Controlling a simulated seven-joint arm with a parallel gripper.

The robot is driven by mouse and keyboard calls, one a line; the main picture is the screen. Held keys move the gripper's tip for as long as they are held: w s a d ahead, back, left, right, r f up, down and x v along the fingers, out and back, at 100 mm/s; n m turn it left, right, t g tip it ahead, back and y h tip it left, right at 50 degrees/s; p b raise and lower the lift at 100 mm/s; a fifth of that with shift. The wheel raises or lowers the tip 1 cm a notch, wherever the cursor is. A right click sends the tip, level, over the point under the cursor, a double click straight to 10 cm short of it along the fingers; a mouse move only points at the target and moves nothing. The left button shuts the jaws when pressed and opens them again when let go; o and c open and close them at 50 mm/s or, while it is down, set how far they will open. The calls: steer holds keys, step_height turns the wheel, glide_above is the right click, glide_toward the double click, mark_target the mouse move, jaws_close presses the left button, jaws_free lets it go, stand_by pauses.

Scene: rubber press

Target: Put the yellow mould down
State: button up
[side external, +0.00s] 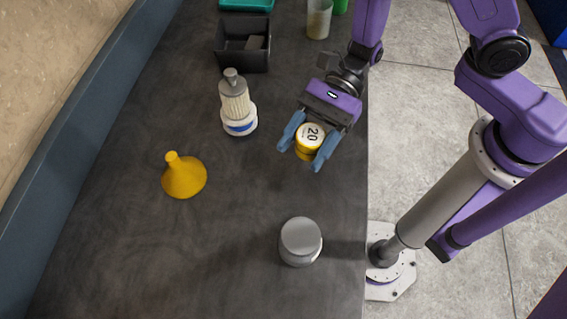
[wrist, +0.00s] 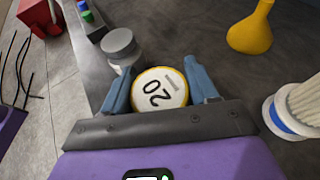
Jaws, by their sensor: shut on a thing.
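The yellow mould (side external: 309,138) has a white round top marked "20". My gripper (side external: 306,146) is shut on it, with one blue finger on each side. In the wrist view the mould (wrist: 159,89) sits between the two blue fingers of my gripper (wrist: 160,92). The mould is over the dark table (side external: 225,265), near its right edge in the side view. I cannot tell whether its underside touches the table.
A grey cylinder (side external: 301,240) stands nearer the front. A yellow funnel (side external: 183,178) and a white ribbed bottle-like object (side external: 236,104) stand to the left. A black bin (side external: 243,47) and a clear cup (side external: 318,20) are at the back. Table between funnel and grey cylinder is bare.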

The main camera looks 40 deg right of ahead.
glide_above(284, 174)
steer(key=shift+s+f, duration=0.15)
steer(key=shift+f, duration=1.95)
steer(key=shift+a+f, duration=0.15)
steer(key=shift+f, duration=1.5)
steer(key=shift+f, duration=0.1)
steer(key=o, duration=1.2)
steer(key=shift+r, duration=0.2)
steer(key=v, duration=1.2)
